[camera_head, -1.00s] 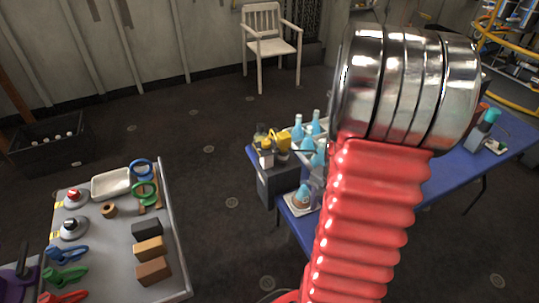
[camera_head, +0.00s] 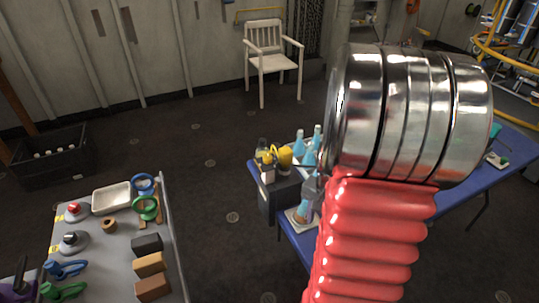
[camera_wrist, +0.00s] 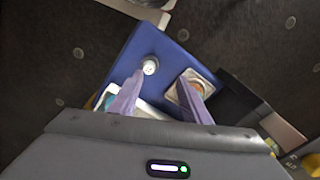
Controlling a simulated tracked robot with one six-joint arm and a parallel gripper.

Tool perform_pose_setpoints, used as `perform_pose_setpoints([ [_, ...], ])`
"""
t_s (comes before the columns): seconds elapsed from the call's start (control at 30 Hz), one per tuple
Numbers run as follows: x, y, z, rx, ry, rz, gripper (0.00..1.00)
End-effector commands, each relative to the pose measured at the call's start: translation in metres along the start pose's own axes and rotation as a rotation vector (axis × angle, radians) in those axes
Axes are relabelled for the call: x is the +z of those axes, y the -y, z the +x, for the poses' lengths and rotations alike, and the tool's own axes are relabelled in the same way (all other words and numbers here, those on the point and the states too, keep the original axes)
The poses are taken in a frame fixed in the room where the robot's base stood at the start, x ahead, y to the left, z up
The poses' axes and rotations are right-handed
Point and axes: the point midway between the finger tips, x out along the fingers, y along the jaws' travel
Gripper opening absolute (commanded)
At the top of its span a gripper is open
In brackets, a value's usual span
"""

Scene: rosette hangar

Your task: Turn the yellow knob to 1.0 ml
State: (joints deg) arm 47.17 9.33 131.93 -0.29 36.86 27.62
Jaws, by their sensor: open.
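Yellow parts (camera_head: 285,157) show at the left end of the blue table (camera_head: 296,229) in the head view, above a dark grey box (camera_head: 274,196). I cannot make out which is the knob, nor any ml scale. The fingers reach over the blue table. A white round item (camera_wrist: 150,66) is beyond the left fingertip, and a pale square dish (camera_wrist: 206,80) is partly behind the right finger. My arm hides part of the table.
Blue-filled flasks (camera_head: 299,143) stand close to the yellow parts. At left is a grey workbench (camera_head: 105,255) with blocks, rings, clamps and a white tray (camera_head: 112,198). A white chair (camera_head: 272,62) stands at the back. Dark floor lies open between bench and table.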

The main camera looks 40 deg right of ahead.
Motion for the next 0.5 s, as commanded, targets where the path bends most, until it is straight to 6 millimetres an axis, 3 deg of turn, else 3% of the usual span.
perform_pose_setpoints([
  [0.2, 0.033, 0.043, -0.049, -0.044, -0.068, -0.210, 0.43],
  [0.5, 0.094, 0.085, -0.112, -0.110, -0.157, -0.514, 0.43],
])
